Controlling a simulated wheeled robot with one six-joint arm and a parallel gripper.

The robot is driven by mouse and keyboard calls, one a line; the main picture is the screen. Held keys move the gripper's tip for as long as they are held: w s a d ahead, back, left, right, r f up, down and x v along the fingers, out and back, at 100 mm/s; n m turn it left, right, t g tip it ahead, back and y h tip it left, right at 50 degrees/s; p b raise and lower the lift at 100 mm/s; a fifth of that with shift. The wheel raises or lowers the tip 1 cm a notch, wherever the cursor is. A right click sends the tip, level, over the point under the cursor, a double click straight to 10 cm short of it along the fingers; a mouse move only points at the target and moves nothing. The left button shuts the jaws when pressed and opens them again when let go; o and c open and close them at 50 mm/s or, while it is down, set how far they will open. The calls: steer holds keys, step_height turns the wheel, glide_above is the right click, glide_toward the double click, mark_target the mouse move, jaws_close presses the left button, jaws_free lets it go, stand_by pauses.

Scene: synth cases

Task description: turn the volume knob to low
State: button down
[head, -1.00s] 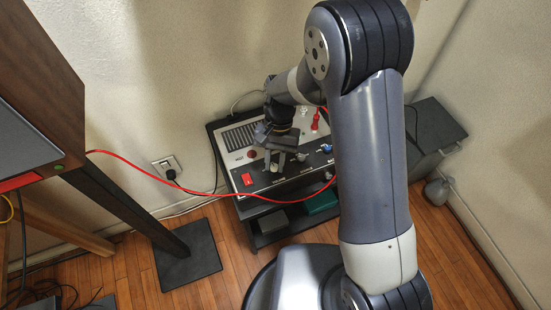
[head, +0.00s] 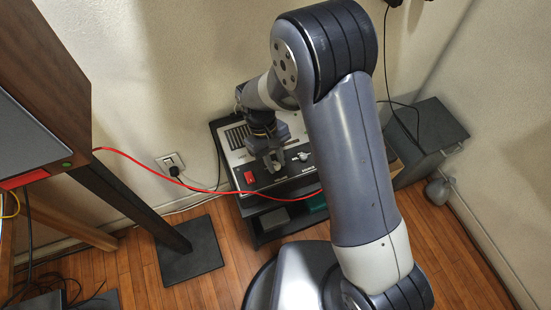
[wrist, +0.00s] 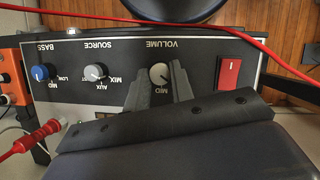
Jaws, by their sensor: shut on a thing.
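The volume knob (wrist: 160,73) is a small grey knob on the dark front panel (wrist: 205,50) of the audio unit, under the upside-down word VOLUME in the wrist view. A MID mark shows beside it; its exact pointer direction is hard to read. My gripper (wrist: 160,80) has one finger on each side of the knob and is shut on it. In the head view my gripper (head: 272,162) is at the panel, just right of the red switch (head: 249,177), and hides most of the knob.
The grey source knob (wrist: 95,72) and blue bass knob (wrist: 41,73) sit left of the volume knob in the wrist view. A red cable (head: 180,182) runs across the front. A dark box (head: 425,135) stands at right.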

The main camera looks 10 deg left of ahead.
steer(key=shift+n, duration=0.6)
steer(key=shift+s, duration=0.1)
steer(key=c, duration=1.2)
jaws_free()
steer(key=shift+c, duration=0.2)
steer(key=v, duration=1)
steer(key=shift+a+r+p, duration=0.25)
steer(key=shift+r+p, duration=0.1)
steer(key=shift+r, duration=0.05)
steer(key=shift+s+f, duration=0.1)
steer(key=shift+f, duration=0.05)
